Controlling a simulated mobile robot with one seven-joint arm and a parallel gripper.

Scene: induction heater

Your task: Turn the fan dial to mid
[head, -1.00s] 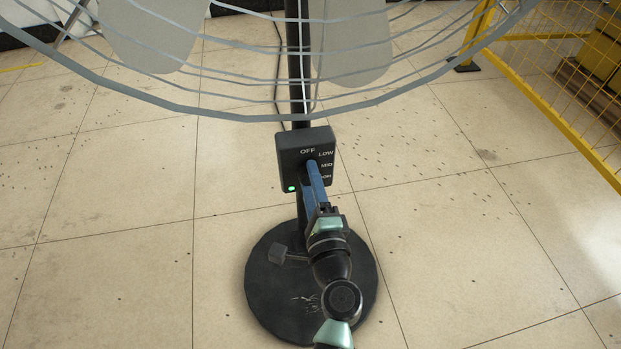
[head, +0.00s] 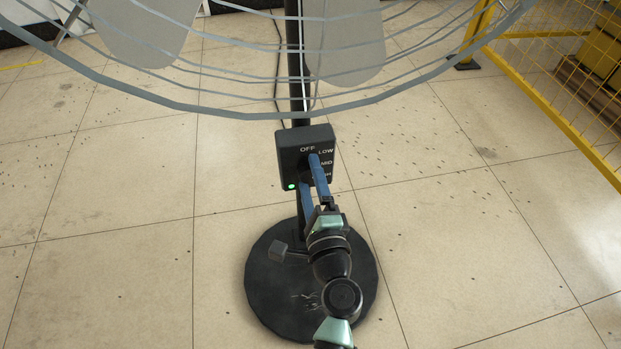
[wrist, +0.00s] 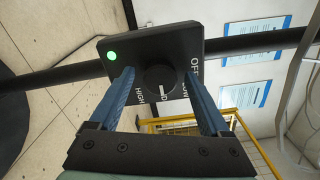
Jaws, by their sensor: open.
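In the wrist view the box (wrist: 190,42) shows turned sideways. Its round black dial (wrist: 158,78) sits between the blue fingers of my gripper (wrist: 160,76). The fingers are open, one on each side of the dial, with visible gaps. In the head view my gripper (head: 309,171) is in front of the box and largely covers the dial.
A green light (head: 291,186) glows on the box. The fan's wire guard (head: 290,113) hangs above it. The round black base (head: 268,300) stands on the tiled floor below. A yellow fence (head: 560,115) is at the right. The floor on both sides is clear.

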